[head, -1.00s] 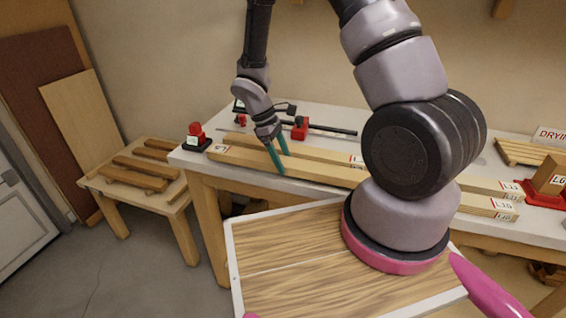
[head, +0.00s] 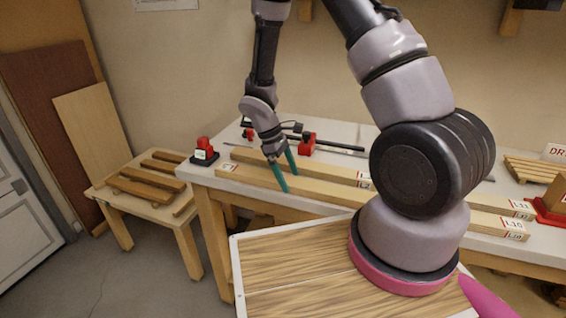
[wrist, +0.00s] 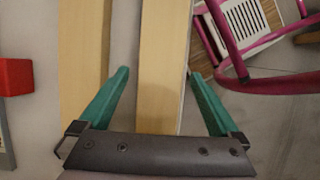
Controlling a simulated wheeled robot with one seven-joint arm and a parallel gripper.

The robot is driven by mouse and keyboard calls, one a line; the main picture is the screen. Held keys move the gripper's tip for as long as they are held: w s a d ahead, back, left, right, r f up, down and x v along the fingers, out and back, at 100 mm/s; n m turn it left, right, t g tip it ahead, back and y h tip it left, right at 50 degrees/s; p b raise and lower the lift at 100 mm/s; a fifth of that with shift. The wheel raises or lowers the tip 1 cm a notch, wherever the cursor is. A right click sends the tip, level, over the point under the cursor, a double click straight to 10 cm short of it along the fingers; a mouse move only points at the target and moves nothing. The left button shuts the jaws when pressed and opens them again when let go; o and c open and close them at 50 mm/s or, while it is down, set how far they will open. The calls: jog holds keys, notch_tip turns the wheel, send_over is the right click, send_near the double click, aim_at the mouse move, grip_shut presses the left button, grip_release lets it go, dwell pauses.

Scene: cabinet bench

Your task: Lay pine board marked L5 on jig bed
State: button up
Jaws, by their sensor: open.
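My gripper (head: 291,183) is open and points down at the front pine board (head: 250,178) on the bench. In the wrist view its teal fingers (wrist: 160,74) stand on either side of that board (wrist: 163,50), with nothing gripped. I cannot tell how far above or beside the board the tips are. The front board's left-end label is too small to read, so I cannot confirm L5. A second pine board (head: 310,167) lies parallel behind it, and also shows at left in the wrist view (wrist: 82,50). I cannot identify the jig bed for certain.
A black rail (head: 338,147) with a red block (head: 307,143) lies behind the boards. A red-and-black device (head: 204,152) stands at the bench's left corner. Boards marked L10 and L11 (head: 515,208) end at right. A low table (head: 150,205) holds dark wood strips.

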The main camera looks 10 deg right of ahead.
jog(key=v, duration=1.1)
notch_tip(320, 180, up, 11)
jog(key=m+t+y, duration=0.2)
jog(key=m, duration=0.2)
send_over(286, 177)
jog(key=s+d+r+m+t+y, duration=0.2)
jog(key=s+r+m, duration=0.3)
jog(key=r, duration=0.4)
jog(key=s+d+r+m+t+y, duration=0.1)
jog(key=s+d+r+m+t, duration=0.3)
jog(key=s+r, duration=0.3)
notch_tip(286, 177, up, 3)
jog(key=shift+s+d+f+m+t+y, duration=0.2)
jog(key=shift+s+d+m+t+y, duration=0.3)
jog(key=shift+m, duration=0.4)
jog(key=shift+o, duration=0.2)
jog(key=shift+s+r+m+t, duration=0.2)
jog(key=shift+m+t, duration=0.1)
jog(key=shift+t, duration=0.1)
jog(key=shift+w, duration=0.1)
